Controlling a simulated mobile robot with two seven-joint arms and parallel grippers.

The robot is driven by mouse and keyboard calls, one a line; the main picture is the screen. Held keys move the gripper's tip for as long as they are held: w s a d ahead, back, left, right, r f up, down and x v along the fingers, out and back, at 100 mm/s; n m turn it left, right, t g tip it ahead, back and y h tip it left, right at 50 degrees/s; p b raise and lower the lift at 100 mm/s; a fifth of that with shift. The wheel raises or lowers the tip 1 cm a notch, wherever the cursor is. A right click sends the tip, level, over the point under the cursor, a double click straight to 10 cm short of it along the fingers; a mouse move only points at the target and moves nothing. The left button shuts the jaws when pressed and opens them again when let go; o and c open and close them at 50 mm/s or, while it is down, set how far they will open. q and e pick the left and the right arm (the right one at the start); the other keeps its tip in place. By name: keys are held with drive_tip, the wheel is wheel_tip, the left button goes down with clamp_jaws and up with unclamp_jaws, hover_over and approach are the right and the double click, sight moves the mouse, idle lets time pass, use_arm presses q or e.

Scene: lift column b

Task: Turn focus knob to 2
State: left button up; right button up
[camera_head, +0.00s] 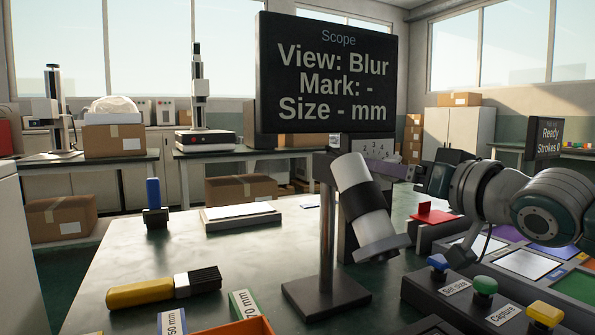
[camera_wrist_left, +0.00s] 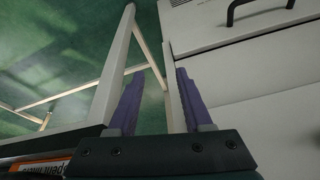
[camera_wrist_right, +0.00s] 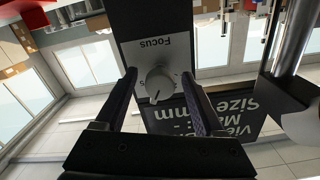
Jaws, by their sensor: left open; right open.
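In the head view the right gripper (camera_head: 384,169) is beside the scope tube (camera_head: 357,195), partly hidden. The scope screen (camera_head: 327,80) reads View: Blur, Mark: -, Size - mm. My left gripper (camera_wrist_left: 158,82) is open and empty.
A button panel (camera_head: 470,295) with blue, green and yellow buttons stands at the right front. A yellow-handled brush (camera_head: 150,291) and a blue-handled tool (camera_head: 154,200) are on the table at left. In the left wrist view, a pale cabinet (camera_wrist_left: 250,50) is close by.

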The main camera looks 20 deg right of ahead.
drive_tip(key=shift+c, duration=0.2)
clamp_jaws()
idle(0.3)
